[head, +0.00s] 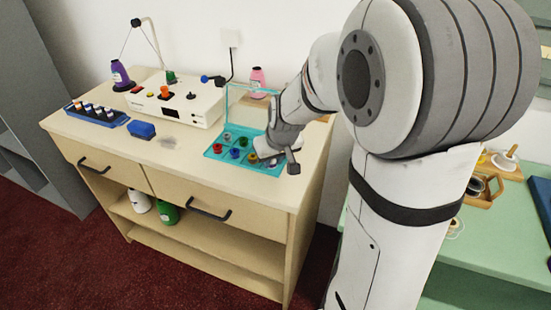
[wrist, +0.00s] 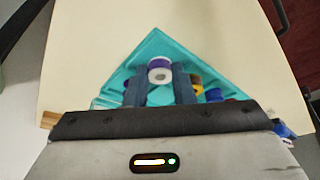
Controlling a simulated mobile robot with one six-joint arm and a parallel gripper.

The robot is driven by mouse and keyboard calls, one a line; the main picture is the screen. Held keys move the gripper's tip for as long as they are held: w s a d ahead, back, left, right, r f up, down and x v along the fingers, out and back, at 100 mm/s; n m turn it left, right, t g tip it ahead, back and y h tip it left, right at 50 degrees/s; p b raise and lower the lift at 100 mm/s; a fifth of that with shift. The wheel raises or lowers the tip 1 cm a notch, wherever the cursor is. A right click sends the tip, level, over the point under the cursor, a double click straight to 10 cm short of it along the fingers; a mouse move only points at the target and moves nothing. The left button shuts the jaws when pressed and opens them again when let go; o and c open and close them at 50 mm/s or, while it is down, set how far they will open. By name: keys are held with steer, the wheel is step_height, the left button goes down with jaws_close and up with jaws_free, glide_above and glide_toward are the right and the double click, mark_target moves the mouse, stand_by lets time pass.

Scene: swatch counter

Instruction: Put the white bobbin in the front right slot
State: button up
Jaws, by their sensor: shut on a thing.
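The teal tray (head: 211,152) has bobbins of several colours in its slots, and its lid stands open at the back. In the head view my gripper (head: 279,158) is low over the tray's right side. In the wrist view the tray's corner (wrist: 155,40) points away from me. My gripper (wrist: 160,86) is shut on the white bobbin (wrist: 160,76), held between the dark fingers. A purple bobbin (wrist: 159,62) shows just beyond it; I cannot tell if they touch. The white bobbin is hidden in the head view, and its height over the slot floor is unclear.
A white winding machine (head: 185,103) stands left of the tray. A pink spool (head: 257,78) stands behind the tray. The countertop in front of the tray is clear.

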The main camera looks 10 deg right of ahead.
steer(key=shift+s+r, duration=0.1)
steer(key=o, duration=0.6)
steer(key=shift+o, duration=0.2)
steer(key=shift+r, duration=0.1)
steer(key=a+p+v, duration=0.1)
steer(key=v, duration=1)
steer(key=s+f+m+g, duration=0.1)
steer(key=s, duration=0.7)
steer(key=s+f+g, duration=0.1)
steer(key=s+f, duration=0.1)
steer(key=s, duration=0.6)
steer(key=shift+d+f+m+h, duration=0.3)
steer(key=shift+d+f+m, duration=0.05)
steer(key=shift+d+m, duration=0.1)
